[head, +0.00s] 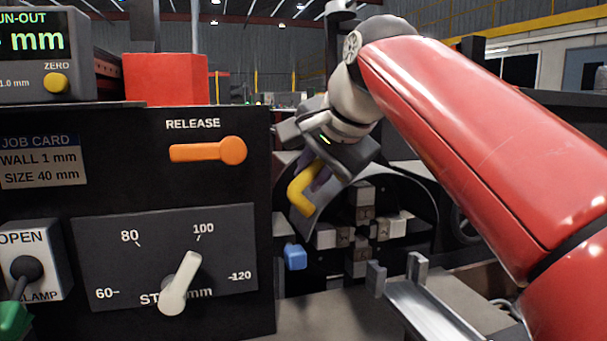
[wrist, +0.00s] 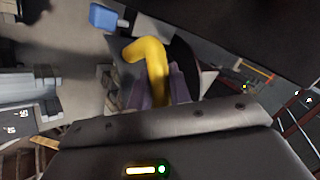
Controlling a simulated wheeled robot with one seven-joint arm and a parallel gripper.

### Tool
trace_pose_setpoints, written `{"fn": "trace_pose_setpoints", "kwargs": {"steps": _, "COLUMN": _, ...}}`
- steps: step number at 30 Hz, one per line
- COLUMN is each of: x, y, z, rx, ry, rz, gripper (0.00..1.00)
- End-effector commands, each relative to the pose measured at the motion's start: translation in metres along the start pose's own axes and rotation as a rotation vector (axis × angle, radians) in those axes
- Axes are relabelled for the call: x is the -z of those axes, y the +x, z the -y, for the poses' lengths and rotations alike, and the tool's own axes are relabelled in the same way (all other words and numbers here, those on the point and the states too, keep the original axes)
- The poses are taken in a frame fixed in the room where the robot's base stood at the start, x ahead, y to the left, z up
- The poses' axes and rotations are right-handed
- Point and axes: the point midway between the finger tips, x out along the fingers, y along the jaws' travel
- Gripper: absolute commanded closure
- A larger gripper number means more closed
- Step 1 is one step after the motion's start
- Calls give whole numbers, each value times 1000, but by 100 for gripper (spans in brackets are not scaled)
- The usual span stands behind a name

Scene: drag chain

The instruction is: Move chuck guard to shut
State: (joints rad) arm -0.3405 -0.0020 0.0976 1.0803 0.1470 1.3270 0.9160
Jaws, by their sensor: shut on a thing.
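The chuck guard shows in the head view as a grey curved panel (head: 325,197) with a bent yellow handle (head: 301,196). It stands at the left of the chuck (head: 358,222), whose pale jaws are visible, so it does not cover the chuck's face. My gripper (head: 318,178) reaches down from the upper right, its purple fingers shut on the yellow handle. In the wrist view the yellow handle (wrist: 150,58) runs between the purple fingers (wrist: 158,90). My gripper and arm hide part of the guard's upper side.
A black control panel (head: 120,195) fills the left, with an orange release lever (head: 208,151) and a white stroke knob (head: 181,284). A blue knob (head: 294,256) sits below the guard. A metal channel (head: 425,305) lies at lower right.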

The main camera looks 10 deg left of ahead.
Motion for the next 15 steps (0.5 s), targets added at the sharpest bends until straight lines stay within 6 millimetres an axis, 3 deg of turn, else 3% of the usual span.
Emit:
{"fn": "trace_pose_setpoints", "kwargs": {"steps": 9, "x": -3, "y": -3, "z": -4, "rx": -9, "ry": 1, "rz": 4, "gripper": 100}}
{"fn": "trace_pose_setpoints", "kwargs": {"steps": 10, "x": -3, "y": -3, "z": -4, "rx": -9, "ry": 1, "rz": 4, "gripper": 79}}
{"fn": "trace_pose_setpoints", "kwargs": {"steps": 12, "x": -3, "y": -3, "z": -4, "rx": -8, "ry": 1, "rz": 3, "gripper": 71}}
{"fn": "trace_pose_setpoints", "kwargs": {"steps": 15, "x": -2, "y": -3, "z": -3, "rx": -6, "ry": 1, "rz": 3, "gripper": 71}}
